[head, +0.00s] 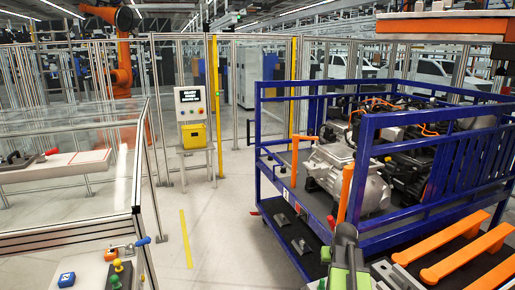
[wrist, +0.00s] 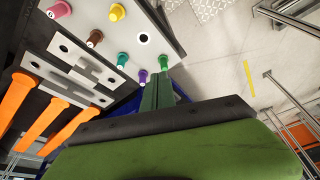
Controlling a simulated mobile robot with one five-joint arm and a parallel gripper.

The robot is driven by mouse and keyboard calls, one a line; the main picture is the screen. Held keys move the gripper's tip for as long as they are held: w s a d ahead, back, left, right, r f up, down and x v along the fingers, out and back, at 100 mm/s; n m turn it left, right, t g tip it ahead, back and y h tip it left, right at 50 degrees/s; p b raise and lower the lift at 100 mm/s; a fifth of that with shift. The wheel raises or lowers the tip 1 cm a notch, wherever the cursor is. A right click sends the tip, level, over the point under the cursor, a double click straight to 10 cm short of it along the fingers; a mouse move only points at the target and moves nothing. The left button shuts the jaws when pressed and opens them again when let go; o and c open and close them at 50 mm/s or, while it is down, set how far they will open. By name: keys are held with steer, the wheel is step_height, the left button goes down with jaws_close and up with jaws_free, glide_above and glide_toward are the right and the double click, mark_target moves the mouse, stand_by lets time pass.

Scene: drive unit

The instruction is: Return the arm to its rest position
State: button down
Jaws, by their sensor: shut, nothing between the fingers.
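My gripper (wrist: 163,80) shows in the wrist view with its green fingers together and nothing between them. In the head view a green and dark part of my arm rises at the bottom, right of centre, in front of the blue cart (head: 375,238). The fingertips cannot be made out clearly there.
Orange handles (head: 440,240) lie at right. The cart holds a grey drive unit (head: 345,172). A glass-walled table (head: 65,240) stands at left. Floor between is clear.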

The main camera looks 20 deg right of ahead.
steer(key=w+a+f+n+y+b, duration=0.1)
steer(key=w+a+f+n+b, duration=0.15)
steer(key=a, duration=0.75)
steer(key=w+a+f+n+b, duration=0.1)
steer(key=w+a+f+b, duration=0.15)
steer(key=a, duration=0.65)
steer(key=w+a+f+n+y+b, duration=0.1)
steer(key=w+a+f+n, duration=0.2)
steer(key=a, duration=0.7)
steer(key=s+a+f+g+b, duration=0.2)
steer(key=s+a, duration=0.4)
steer(key=a, duration=0.6)
steer(key=shift+f+g, duration=0.5)
